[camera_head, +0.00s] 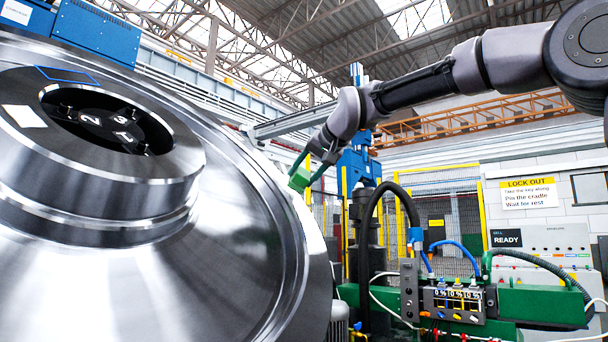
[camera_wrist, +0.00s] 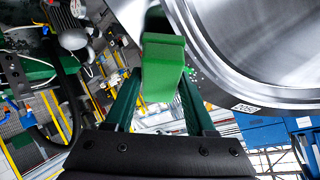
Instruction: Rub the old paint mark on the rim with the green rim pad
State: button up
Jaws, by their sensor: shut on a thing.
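A large shiny rail wheel (camera_head: 225,235) fills the left of the head view, its rim (camera_head: 312,265) curving down the right side. The wheel (camera_wrist: 250,45) also fills the upper right of the wrist view. My gripper (camera_head: 306,170) is at the rim's upper right edge, shut on the green rim pad (camera_head: 299,180). In the wrist view the pad (camera_wrist: 162,70) sits between the two dark green fingers, its far end close beside the rim. I cannot tell whether it touches. Small pale specks (camera_wrist: 193,73) show by the pad. I cannot make out the paint mark clearly.
The hub (camera_head: 100,170) protrudes at left with a white patch (camera_head: 25,116). A green bench with a display box (camera_head: 458,303) and black hose (camera_head: 375,225) stands right of the wheel. Yellow fencing (camera_head: 440,200) stands behind.

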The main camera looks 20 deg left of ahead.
jog(key=shift+w+a+f, duration=0.25)
jog(key=shift+a+f, duration=0.35)
jog(key=shift+f, duration=0.05)
dwell(0.3)
jog(key=shift+w+a+r, duration=0.25)
jog(key=shift+a+r, duration=0.35)
jog(key=shift+r, duration=0.1)
jog(key=shift+w+a+r, duration=0.2)
jog(key=shift+a+r, duration=0.35)
jog(key=shift+r, duration=0.15)
jog(key=shift+w+a+r, duration=0.25)
jog(key=shift+a+r, duration=0.3)
jog(key=shift+a, duration=0.05)
jog(key=shift+w+a+r, duration=0.25)
jog(key=shift+a+r, duration=0.25)
jog(key=shift+a, duration=0.05)
jog(key=shift+s+d+f, duration=0.25)
jog(key=shift+d+f, duration=0.35)
jog(key=shift+f, duration=0.05)
jog(key=shift+s+d+f, duration=0.25)
jog(key=shift+d+f, duration=0.35)
jog(key=shift+s+d+f, duration=0.25)
jog(key=shift+d+f, duration=0.25)
jog(key=shift+f, duration=0.2)
jog(key=shift+s+d+f, duration=0.2)
jog(key=shift+d+f, duration=0.3)
jog(key=shift+f, duration=0.2)
